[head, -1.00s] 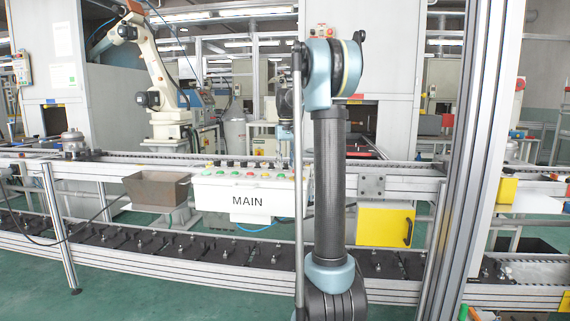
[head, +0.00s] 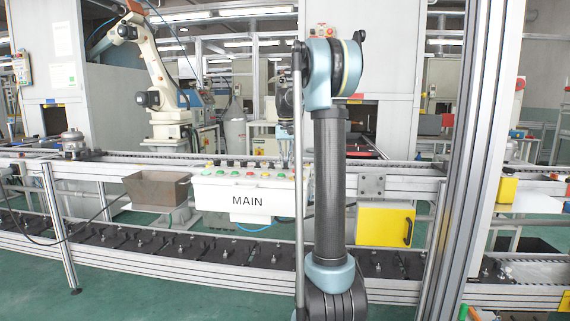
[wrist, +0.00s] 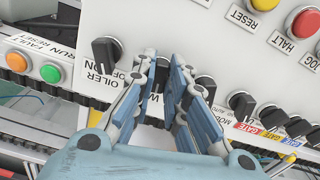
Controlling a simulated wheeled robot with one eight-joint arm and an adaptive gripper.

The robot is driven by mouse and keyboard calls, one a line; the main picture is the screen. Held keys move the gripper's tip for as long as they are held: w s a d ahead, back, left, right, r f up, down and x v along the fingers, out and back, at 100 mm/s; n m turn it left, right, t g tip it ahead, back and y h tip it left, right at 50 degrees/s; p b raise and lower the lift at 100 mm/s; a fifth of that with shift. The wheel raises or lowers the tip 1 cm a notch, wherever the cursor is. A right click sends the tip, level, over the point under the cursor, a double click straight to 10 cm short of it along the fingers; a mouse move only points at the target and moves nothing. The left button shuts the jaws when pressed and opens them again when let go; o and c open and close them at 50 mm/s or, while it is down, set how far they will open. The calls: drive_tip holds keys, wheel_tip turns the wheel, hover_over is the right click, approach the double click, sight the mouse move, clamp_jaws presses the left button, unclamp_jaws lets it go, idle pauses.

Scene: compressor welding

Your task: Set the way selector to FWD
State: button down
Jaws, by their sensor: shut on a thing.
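The white control box (head: 240,197) marked MAIN stands at the conveyor in the head view, with a row of knobs and buttons on top. In the wrist view my gripper (wrist: 166,78) is over its panel, with both blue-grey fingers closed around a small black knob (wrist: 161,74). A label starting with W shows beside this knob, the rest covered by a finger, so it appears to be the way selector. Its pointer direction is hidden between the fingers. In the head view my arm hides part of the box, and I cannot make out the fingertips.
Close by on the panel are the OILER knob (wrist: 107,50), another black knob (wrist: 205,88) right of my fingers, and several small knobs further right. A yellow RESET button (wrist: 264,4) and a red HALT button (wrist: 305,22) lie at the top right.

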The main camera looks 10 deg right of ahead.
sight(285, 163)
drive_tip(key=m, duration=0.6)
drive_tip(key=shift+w+a, duration=0.1)
drive_tip(key=shift+a, duration=0.1)
idle(0.4)
drive_tip(key=c, duration=1.6)
unclamp_jaws()
drive_tip(key=shift+r, duration=0.1)
wheel_tip(285, 163, up, 12)
